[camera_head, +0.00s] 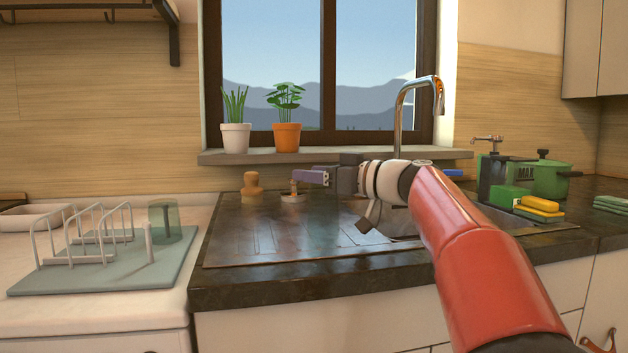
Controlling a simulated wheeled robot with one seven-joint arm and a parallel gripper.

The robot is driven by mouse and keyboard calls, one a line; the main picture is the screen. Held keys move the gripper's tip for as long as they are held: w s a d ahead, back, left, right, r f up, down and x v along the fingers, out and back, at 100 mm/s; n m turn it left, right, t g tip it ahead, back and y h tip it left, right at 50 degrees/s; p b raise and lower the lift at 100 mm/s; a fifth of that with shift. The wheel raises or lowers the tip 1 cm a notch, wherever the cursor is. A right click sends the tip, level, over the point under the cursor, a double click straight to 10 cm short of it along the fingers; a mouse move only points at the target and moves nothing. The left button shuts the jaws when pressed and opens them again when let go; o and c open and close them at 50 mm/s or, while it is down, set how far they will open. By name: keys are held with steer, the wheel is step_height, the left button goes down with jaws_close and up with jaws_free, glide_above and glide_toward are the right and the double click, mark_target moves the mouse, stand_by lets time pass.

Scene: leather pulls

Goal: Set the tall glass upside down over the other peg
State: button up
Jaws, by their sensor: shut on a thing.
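A green see-through glass (178,222) stands upside down on the blue-grey drying rack (85,278) at the left. A bare pale peg (149,243) rises from the rack just left of and nearer than that glass. My gripper (300,175) is over the back of the dark worktop, well right of the rack, pointing left. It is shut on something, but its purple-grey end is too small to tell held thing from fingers. No second glass can be clearly made out.
A wooden knob-shaped thing (252,188) and a small wood-and-white thing (292,196) stand near my gripper. Wire prongs (100,232) fill the rack's left part. The front worktop is clear.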

steer(key=shift+f, duration=0.1)
steer(key=o, duration=1.5)
steer(key=shift+o, duration=0.2)
steer(key=shift+r, duration=0.25)
steer(key=b+v, duration=0.2)
steer(key=v, duration=1)
steer(key=shift+b, duration=0.3)
steer(key=shift+d, duration=0.2)
